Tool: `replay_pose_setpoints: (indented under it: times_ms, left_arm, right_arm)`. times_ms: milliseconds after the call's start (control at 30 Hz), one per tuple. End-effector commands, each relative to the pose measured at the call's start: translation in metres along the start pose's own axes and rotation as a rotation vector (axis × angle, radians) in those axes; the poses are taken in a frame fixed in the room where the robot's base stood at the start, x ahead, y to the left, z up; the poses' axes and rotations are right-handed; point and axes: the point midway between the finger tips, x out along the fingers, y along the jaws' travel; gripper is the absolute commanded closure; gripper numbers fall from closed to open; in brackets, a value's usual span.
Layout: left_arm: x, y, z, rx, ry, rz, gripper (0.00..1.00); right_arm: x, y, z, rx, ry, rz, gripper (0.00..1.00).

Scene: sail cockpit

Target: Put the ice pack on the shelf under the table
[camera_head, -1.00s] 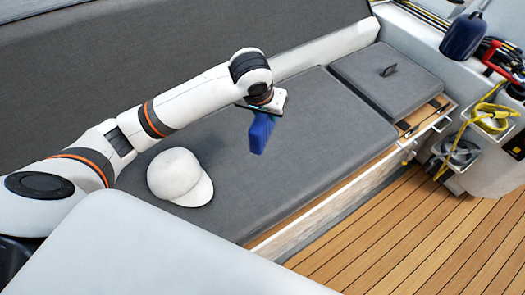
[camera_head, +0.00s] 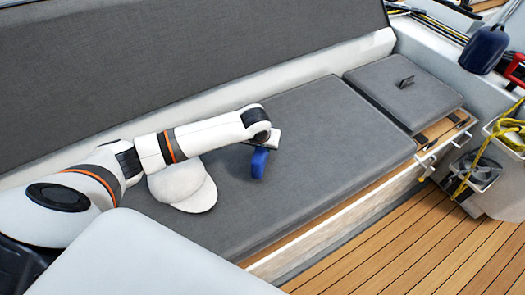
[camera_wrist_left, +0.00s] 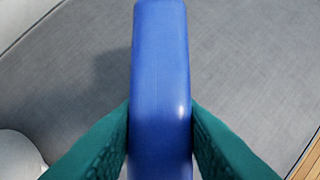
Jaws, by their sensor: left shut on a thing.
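The blue ice pack (camera_head: 258,164) hangs from my left gripper (camera_head: 262,147) above the grey bench cushion (camera_head: 320,140). In the left wrist view the ice pack (camera_wrist_left: 160,80) stands edge-on between the two green fingers of my left gripper (camera_wrist_left: 160,145), which press on it from both sides. The white table (camera_head: 160,255) fills the lower left corner of the head view, and only its top shows. The shelf under it is hidden. My right gripper is not in view.
A white cap (camera_head: 182,186) lies on the cushion beside my left arm. A smaller grey cushion (camera_head: 405,88) with a handle is at the right end of the bench. A blue fender (camera_head: 484,48) and a yellow rope (camera_head: 508,130) are at the right. The wooden floor (camera_head: 410,235) is clear.

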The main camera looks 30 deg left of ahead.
Motion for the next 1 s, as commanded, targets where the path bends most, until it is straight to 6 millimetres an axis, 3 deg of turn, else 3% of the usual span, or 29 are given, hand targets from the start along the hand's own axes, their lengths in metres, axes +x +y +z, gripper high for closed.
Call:
replay_pose_setpoints:
  times_ms: [200,533,567,700,1000]
  left_arm:
    - [0.025,-0.001,-0.011,0.0,0.001,-0.001,1.0]
    - [0.027,-0.001,-0.012,0.0,0.0,-0.002,1.0]
    - [0.029,-0.001,-0.013,0.0,0.002,-0.001,0.68]
    - [0.028,0.0,-0.013,0.001,0.001,-0.001,0.47]
    - [0.026,0.0,-0.011,0.001,0.001,0.0,0.47]
  right_arm:
    - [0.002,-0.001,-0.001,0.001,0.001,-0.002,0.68]
    - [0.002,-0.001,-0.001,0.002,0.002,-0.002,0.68]
    - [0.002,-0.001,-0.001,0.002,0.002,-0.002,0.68]
    - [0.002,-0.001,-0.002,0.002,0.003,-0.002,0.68]
    - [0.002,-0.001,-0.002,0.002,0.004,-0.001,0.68]
